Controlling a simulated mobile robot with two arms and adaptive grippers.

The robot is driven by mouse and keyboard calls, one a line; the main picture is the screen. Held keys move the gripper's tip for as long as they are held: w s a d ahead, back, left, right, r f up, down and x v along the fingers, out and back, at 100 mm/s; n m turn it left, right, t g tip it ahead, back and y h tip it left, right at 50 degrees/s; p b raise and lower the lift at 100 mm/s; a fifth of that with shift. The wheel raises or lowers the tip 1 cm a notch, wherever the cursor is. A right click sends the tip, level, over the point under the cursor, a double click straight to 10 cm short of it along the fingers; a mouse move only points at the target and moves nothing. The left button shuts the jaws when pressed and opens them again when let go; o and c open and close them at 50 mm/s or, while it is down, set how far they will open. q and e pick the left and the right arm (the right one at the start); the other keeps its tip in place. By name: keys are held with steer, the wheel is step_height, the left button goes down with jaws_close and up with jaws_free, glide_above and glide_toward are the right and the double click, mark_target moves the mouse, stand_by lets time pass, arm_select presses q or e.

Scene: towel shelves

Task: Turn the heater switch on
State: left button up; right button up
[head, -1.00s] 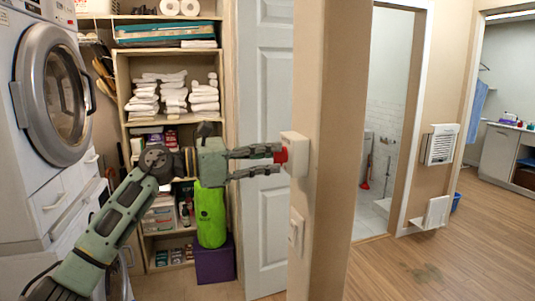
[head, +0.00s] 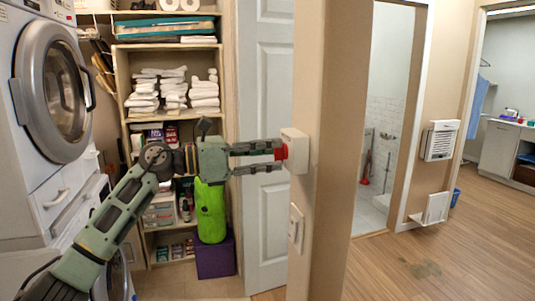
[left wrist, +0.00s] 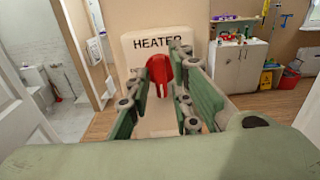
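The heater switch is a white box (head: 296,151) on the wall edge, with a red knob (head: 281,153) facing my left gripper. In the left wrist view the box (left wrist: 151,44) reads "HEATER", and the red knob (left wrist: 158,70) shows between the fingers. My left gripper (head: 279,156) is open, its two fingers apart and reaching to the knob. In the left wrist view the fingers (left wrist: 160,80) lie on either side of the knob. I cannot tell whether they touch it. The knob's on or off setting is unclear. My right gripper is not in view.
A white wall plate (head: 296,228) sits below the heater box. A grey door (head: 267,90) stands behind my gripper. Shelves with white towels (head: 205,92) and a stacked washer (head: 55,90) are at left. Open wooden floor (head: 420,265) lies right of the wall.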

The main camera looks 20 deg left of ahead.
arm_select(q)
steer(key=shift+o, duration=0.6)
steer(key=v, duration=1.2)
